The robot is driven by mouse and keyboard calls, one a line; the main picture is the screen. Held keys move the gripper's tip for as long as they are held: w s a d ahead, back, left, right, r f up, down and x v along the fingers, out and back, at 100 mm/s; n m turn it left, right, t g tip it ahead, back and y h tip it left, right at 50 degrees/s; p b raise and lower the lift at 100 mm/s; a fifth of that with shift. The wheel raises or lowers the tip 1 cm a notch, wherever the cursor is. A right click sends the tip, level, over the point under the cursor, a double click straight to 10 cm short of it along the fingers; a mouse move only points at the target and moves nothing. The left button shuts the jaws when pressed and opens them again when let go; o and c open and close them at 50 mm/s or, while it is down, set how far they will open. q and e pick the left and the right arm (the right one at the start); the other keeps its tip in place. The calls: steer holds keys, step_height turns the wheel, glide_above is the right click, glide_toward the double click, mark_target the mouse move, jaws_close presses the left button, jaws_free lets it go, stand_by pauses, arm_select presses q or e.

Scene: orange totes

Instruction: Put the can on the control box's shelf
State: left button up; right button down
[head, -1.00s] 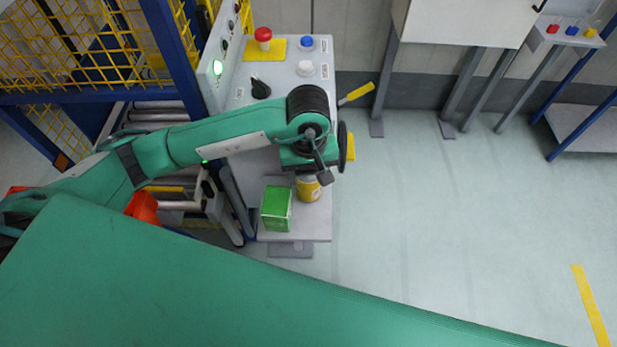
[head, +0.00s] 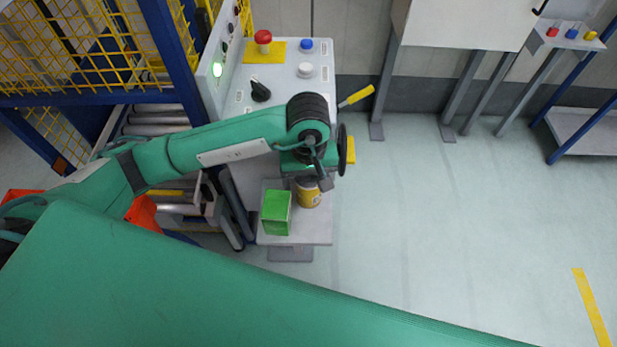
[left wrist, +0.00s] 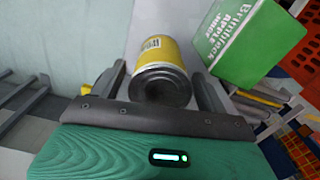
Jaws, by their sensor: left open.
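A yellow can (head: 308,194) with a grey end is at the control box's shelf (head: 300,236), beside a green juice box (head: 276,213). The control box (head: 235,95) has buttons on its sloped top. My left gripper (head: 306,178) is just above the can, and its arm hides part of the box and shelf. In the left wrist view the can (left wrist: 158,68) lies between the spread fingers of my left gripper (left wrist: 160,78), its grey end toward the palm. Contact with the fingers cannot be told. The green box (left wrist: 240,40) is close to the right finger. My right gripper is out of view.
A blue frame with yellow mesh (head: 85,45) and rollers (head: 155,118) stand at the left. An orange tote (head: 142,212) is partly hidden behind my arm. Another stand with coloured buttons (head: 570,36) is at the far right. The floor right of the shelf is clear.

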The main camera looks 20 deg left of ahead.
arm_select(q)
step_height(320, 180, up, 12)
steer(key=p, duration=0.3)
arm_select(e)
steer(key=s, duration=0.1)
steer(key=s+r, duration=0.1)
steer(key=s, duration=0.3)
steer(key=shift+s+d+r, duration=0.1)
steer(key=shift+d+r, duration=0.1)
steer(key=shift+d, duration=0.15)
arm_select(q)
steer(key=shift+d, duration=0.1)
